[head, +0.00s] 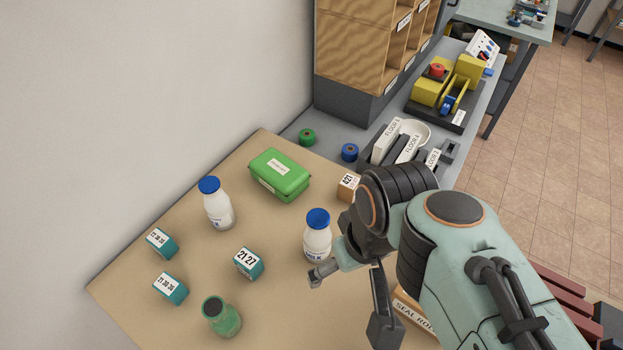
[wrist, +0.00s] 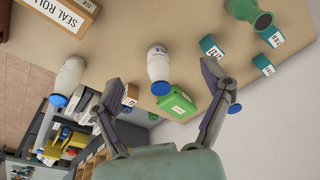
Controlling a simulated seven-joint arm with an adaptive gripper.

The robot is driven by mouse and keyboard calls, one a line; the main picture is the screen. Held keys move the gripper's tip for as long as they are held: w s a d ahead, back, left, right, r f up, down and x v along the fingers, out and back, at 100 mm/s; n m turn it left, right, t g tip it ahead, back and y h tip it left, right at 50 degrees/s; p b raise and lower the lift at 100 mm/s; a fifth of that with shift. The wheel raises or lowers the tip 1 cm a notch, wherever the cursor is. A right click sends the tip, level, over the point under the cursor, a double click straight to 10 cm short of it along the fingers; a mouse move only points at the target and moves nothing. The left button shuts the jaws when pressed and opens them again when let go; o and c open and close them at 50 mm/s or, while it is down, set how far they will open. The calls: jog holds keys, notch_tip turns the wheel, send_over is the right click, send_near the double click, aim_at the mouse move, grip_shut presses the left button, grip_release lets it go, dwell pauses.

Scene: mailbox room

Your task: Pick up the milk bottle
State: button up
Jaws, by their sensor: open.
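A white milk bottle with a blue cap (head: 317,240) stands upright on the tan table, and its label is partly readable. In the wrist view this bottle (wrist: 158,66) shows between my fingers, apart from both. A second white bottle with a blue cap (head: 217,208) stands farther left; my right-hand finger mostly hides it in the wrist view. Another blue-capped white bottle (wrist: 70,75) shows at the left of the wrist view; I cannot make it out in the head view. My gripper (head: 353,300) is open and empty, beside the nearer bottle; it also shows in the wrist view (wrist: 161,80).
A green box (head: 280,174) lies behind the bottles. Several teal number blocks (head: 248,263) and a green jar (head: 222,317) are at the left and front. Shelves stand behind.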

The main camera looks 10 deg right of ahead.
jog(key=w+r, duration=0.1)
jog(key=w, duration=0.8)
jog(key=g, duration=0.1)
send_over(318, 218)
jog(key=shift+n+h, duration=0.3)
jog(key=shift+n, duration=0.1)
jog(key=f, duration=0.7)
jog(key=shift+w+d+f, duration=0.15)
jog(key=shift+w+f, duration=0.1)
jog(key=shift+f, duration=0.1)
jog(key=shift+g, duration=0.4)
jog(key=f, duration=0.8)
jog(key=shift+s+f, duration=0.25)
jog(key=shift+f, duration=0.15)
jog(key=shift+c, duration=0.3)
jog(key=c, duration=1.3)
